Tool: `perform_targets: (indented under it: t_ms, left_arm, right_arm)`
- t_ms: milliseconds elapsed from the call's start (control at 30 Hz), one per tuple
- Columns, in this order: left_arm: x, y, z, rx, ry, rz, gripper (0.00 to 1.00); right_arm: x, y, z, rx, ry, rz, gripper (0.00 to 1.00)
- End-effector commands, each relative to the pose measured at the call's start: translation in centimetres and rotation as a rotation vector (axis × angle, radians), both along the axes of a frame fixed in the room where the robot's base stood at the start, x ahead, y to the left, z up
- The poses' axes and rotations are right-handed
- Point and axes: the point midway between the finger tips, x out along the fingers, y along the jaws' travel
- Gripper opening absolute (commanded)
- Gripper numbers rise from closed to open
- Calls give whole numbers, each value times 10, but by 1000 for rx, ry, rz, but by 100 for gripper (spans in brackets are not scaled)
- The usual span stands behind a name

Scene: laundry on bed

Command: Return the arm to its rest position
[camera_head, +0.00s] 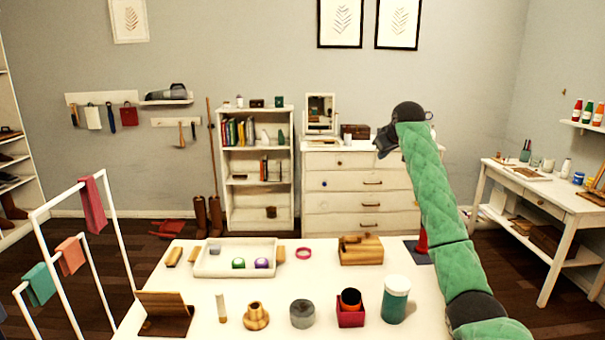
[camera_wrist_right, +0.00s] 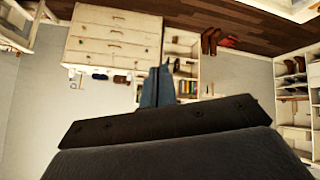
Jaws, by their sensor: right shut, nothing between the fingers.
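My right arm, in a green quilted cover, rises from the lower right of the head view. It is bent upward and held above the white table. My right gripper (camera_head: 386,142) is dark, sits at the arm's top end and points left, in front of the wall and the white dresser. In the wrist view the right gripper (camera_wrist_right: 158,88) has its grey fingers together with nothing between them. That view looks upside down on the room. My left gripper and left arm are not in view.
A white rack (camera_head: 110,215) with cloths stands at left. The space around the raised gripper is clear.

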Motion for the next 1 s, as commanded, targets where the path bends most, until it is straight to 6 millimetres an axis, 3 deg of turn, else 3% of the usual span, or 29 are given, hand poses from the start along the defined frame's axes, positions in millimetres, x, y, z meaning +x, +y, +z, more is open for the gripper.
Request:
perform_targets:
  t_ms: [167, 367, 1000]
  left_arm:
    - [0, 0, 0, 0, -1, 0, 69]
    - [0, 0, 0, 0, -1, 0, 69]
    - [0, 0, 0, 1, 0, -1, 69]
  right_arm:
    - [-48, 23, -9, 25, -59, -74, 0]
    - [-99, 42, -37, 52, -95, -128, 0]
    - [-254, 73, -159, 96, -98, -192, 0]
